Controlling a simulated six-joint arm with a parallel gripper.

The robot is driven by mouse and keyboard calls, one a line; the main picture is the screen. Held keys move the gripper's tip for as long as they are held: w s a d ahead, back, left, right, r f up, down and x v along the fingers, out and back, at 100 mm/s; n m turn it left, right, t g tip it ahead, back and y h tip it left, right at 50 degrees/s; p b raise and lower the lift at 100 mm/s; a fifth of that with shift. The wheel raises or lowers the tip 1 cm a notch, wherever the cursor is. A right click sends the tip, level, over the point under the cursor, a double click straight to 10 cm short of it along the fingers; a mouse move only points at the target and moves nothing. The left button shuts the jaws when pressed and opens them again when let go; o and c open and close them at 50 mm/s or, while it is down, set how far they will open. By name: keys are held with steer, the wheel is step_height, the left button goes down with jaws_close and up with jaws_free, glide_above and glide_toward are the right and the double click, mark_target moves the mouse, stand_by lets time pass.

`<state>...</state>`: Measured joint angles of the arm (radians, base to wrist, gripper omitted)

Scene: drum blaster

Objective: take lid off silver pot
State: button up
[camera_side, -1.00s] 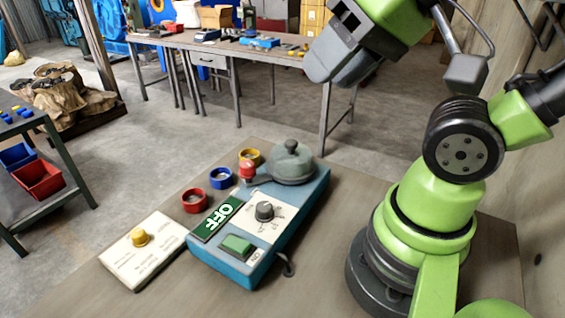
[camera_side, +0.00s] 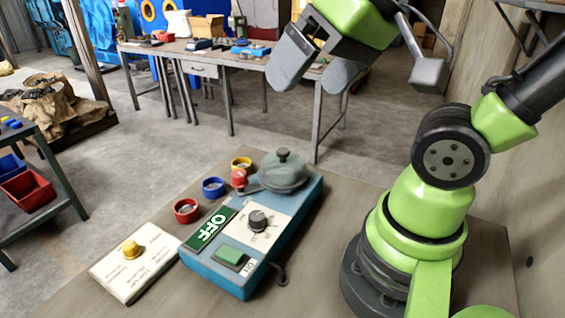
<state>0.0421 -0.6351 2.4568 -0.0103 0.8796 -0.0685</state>
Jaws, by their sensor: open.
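A grey-silver pot (camera_side: 283,181) with a short handle sits on the far end of a blue hotplate box (camera_side: 222,273). Its domed lid (camera_side: 283,165) with a round knob is on the pot. My gripper (camera_side: 308,82) is high above and beyond the pot in the picture, well apart from it.
Red (camera_side: 186,209), blue (camera_side: 213,187) and yellow (camera_side: 241,165) rings lie left of the box. A red knob (camera_side: 239,179) is by the pot handle. A white card panel with a yellow button (camera_side: 131,248) lies at the front left.

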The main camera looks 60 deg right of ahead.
steer(key=w+d+f+n+g+h, duration=0.2)
steer(key=w+d+f+g, duration=0.1)
steer(key=w+d+f, duration=0.4)
steer(key=n+g, duration=0.2)
glide_above(283, 150)
steer(key=f, duration=0.5)
steer(key=shift+s+d, duration=0.1)
steer(key=shift+s, duration=0.3)
steer(key=f, duration=0.4)
steer(key=shift+w+f, duration=0.25)
steer(key=f, duration=0.5)
steer(key=shift+w+f, duration=0.25)
steer(key=shift+f, duration=0.1)
